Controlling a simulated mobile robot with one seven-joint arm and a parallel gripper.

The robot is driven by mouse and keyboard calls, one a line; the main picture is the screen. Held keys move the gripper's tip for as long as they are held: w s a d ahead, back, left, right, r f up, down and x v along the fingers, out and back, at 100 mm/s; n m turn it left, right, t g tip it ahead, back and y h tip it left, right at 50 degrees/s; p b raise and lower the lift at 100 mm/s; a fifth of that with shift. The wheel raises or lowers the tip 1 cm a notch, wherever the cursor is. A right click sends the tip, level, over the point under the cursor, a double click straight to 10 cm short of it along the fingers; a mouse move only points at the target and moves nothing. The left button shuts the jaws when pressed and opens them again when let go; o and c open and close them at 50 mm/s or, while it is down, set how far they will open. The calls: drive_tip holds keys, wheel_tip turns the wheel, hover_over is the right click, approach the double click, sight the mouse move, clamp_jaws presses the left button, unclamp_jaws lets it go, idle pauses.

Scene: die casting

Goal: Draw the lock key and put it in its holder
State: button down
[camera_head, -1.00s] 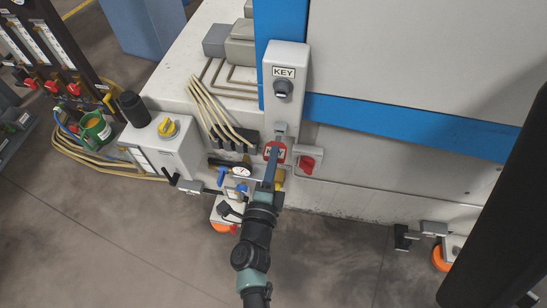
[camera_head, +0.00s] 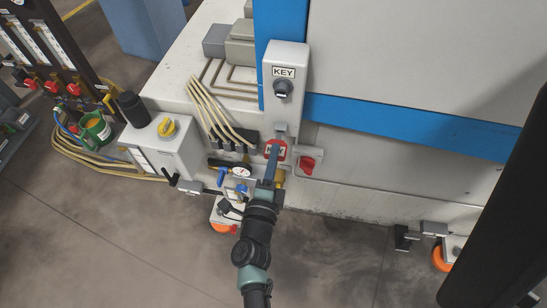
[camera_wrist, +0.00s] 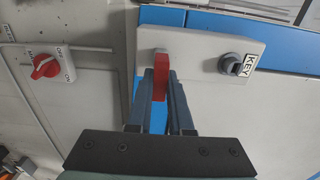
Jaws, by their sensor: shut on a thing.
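The box carries a round dark lock knob (camera_head: 283,88), seen also in the wrist view (camera_wrist: 231,64). A small grey bracket (camera_head: 280,130) sits at the box's lower end, right by the tag. Whether the key still touches it I cannot tell.
A red rotary switch (camera_head: 307,164) is close to the right of the tag. A gauge (camera_head: 241,171), blue valves and hoses crowd the left. A grey box with a yellow knob (camera_head: 167,127) stands further left.

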drive_tip(key=shift+w+d+b, duration=0.15)
drive_tip(key=shift+w, duration=0.5)
drive_tip(key=shift+w+d+b, duration=0.15)
drive_tip(key=shift+w, duration=0.45)
drive_tip(key=c, duration=0.7)
unclamp_jaws()
drive_tip(key=shift+c, duration=0.2)
drive_tip(key=s+a, duration=0.2)
drive_tip(key=s, duration=1)
drive_tip(key=shift+s+a+b, duration=0.3)
drive_tip(key=shift+s+b, duration=0.05)
drive_tip(key=shift+b, duration=0.05)
